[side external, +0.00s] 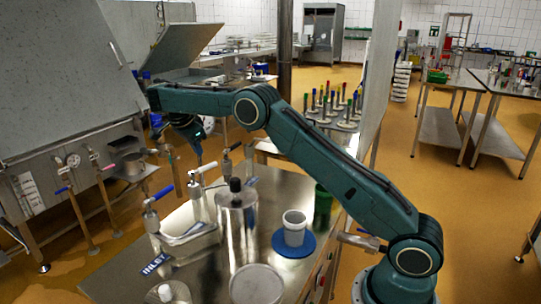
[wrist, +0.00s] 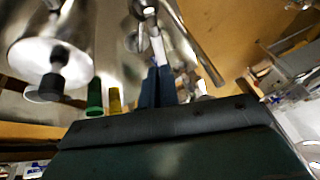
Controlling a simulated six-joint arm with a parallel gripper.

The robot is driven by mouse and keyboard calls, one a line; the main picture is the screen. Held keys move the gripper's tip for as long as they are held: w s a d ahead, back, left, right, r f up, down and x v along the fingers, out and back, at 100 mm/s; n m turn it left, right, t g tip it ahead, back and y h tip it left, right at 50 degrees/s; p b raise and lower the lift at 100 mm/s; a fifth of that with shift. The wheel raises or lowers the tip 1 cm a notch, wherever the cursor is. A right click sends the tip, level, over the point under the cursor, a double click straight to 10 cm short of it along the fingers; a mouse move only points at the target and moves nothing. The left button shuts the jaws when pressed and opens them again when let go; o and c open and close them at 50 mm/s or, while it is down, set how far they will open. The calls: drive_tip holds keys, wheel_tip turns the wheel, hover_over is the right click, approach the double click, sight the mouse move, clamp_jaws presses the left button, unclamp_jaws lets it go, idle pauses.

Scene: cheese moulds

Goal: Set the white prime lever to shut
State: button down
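My gripper (side external: 199,148) hangs from the end of the arm, above and behind the steel bench, near the valve posts. In the wrist view, two dark blue finger-like parts (wrist: 157,86) stand close together above my dark gripper body. A narrow pale strip, which may be the white lever (wrist: 157,47), lies just beyond their tips. I cannot tell whether they touch it, or whether the fingers are shut.
The steel pot (side external: 237,222) with a black knob stands mid-bench. A white beaker (side external: 294,229) stands on a blue mat (side external: 282,251), with a green cup (side external: 322,203) behind it. An INLET label (side external: 155,265) lies at the front left. A large steel vat (side external: 65,75) stands at left.

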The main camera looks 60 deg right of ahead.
drive_tip(key=d+n+t, duration=0.1)
drive_tip(key=n, duration=0.1)
drive_tip(key=r+n+t+h, duration=0.1)
drive_tip(key=n, duration=0.1)
drive_tip(key=w+d+n, duration=0.1)
drive_tip(key=n, duration=0.2)
drive_tip(key=shift+d+r+t+h, duration=0.25)
drive_tip(key=shift+d+t+h, duration=0.05)
drive_tip(key=shift+t+h, duration=0.1)
drive_tip(key=s+d+f+n+t+y, duration=0.1)
drive_tip(key=s+d+n+t+y, duration=0.1)
drive_tip(key=s+n, duration=0.5)
drive_tip(key=shift+d+n+t+y, duration=0.35)
drive_tip(key=shift+n+t+y, duration=0.25)
drive_tip(key=shift+n+t, duration=0.4)
drive_tip(key=shift+w+f, duration=0.1)
drive_tip(key=shift+f, duration=0.05)
drive_tip(key=shift+x, duration=4.95)
